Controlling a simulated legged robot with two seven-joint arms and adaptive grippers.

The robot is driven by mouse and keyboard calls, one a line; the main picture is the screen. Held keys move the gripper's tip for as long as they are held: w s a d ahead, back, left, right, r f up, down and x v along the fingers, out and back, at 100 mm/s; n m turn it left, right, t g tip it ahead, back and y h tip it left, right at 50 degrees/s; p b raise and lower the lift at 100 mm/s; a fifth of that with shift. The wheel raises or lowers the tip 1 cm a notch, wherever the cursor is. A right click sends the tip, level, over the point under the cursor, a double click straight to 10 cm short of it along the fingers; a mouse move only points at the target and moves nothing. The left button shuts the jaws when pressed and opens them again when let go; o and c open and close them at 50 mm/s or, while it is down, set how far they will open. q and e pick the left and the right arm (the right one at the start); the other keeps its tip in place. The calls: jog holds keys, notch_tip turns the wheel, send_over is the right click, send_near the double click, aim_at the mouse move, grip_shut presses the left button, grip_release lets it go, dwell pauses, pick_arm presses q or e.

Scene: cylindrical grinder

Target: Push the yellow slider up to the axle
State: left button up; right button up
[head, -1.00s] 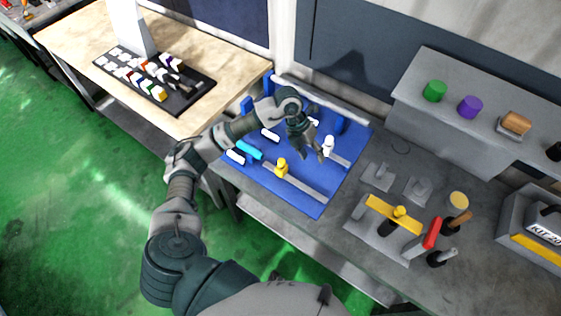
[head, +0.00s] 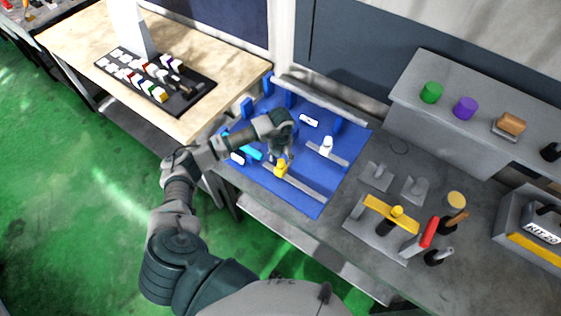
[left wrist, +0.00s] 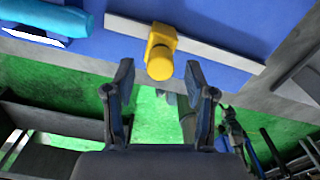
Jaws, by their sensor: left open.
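The yellow slider (head: 281,168) sits on a grey rail (head: 305,188) on the blue board (head: 315,207), near the rail's left end. In the left wrist view the slider (left wrist: 161,52) stands just beyond the fingertips, roughly midway between them. My left gripper (head: 279,152) is directly behind the slider in the head view, partly hidden by its own wrist. In the left wrist view its two fingers (left wrist: 162,82) are apart with nothing between them. A cyan cylinder (head: 249,151) lies left of the slider and shows large in the left wrist view (left wrist: 45,15). I cannot clearly identify the axle.
A white slider (head: 326,147) stands on a second grey rail behind right. Blue upright blocks (head: 246,106) rise along the board's back. Yellow-handled and red-handled fixtures (head: 390,212) stand on the grey bench to the right. The board's front right area is clear.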

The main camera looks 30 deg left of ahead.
aim_at(281, 161)
pick_arm(q)
notch_tip(281, 161, down, 2)
jog(key=shift+d+f, duration=0.15)
jog(key=shift+f, duration=0.45)
pick_arm(e)
jog(key=shift+d+r, duration=0.1)
jog(key=shift+d, duration=0.7)
